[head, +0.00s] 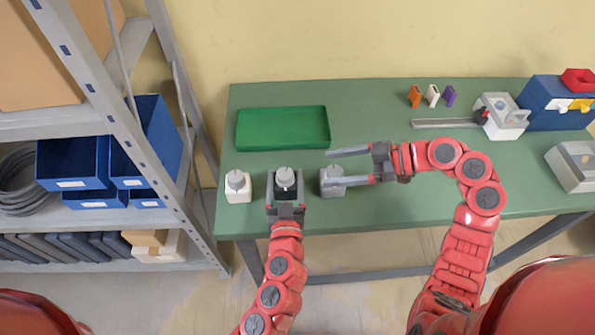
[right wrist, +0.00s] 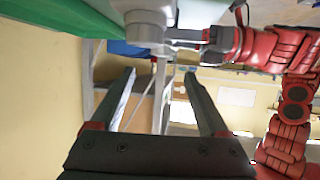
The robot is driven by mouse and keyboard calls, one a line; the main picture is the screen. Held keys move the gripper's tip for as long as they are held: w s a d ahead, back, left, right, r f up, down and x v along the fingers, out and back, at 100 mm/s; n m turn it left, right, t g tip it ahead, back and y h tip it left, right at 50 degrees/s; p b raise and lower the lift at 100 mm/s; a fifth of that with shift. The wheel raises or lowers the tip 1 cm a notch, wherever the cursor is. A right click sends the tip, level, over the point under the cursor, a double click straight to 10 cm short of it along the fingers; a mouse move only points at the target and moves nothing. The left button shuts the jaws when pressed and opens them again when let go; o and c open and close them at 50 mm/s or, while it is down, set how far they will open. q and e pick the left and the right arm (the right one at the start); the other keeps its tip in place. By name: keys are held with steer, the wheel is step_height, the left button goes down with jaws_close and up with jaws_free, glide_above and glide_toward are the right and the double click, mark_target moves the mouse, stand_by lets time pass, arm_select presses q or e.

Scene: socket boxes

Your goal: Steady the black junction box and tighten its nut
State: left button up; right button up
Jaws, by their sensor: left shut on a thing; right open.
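The black junction box (head: 285,193) stands on the green table in the head view, with its round grey nut (head: 285,177) on top. My left gripper (head: 286,188) is shut on the box, one finger on each side, and hides much of it. My right gripper (head: 327,168) is open and empty, to the right of the black box. Its fingers point left, above or beside a grey box (head: 333,189); I cannot tell the height gap. In the right wrist view my open right gripper (right wrist: 160,73) has nothing between its fingers, and a pale round nut (right wrist: 148,34) shows beyond them.
A white box (head: 238,192) with a grey nut stands left of the black box. Behind is an empty green tray (head: 283,128). A shelf (head: 130,110) stands left.

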mark_target(292, 174)
steer(key=x, duration=0.9)
steer(key=shift+a+f, duration=0.2)
steer(key=shift+a, duration=0.05)
jaws_close()
steer(key=shift+s, duration=0.1)
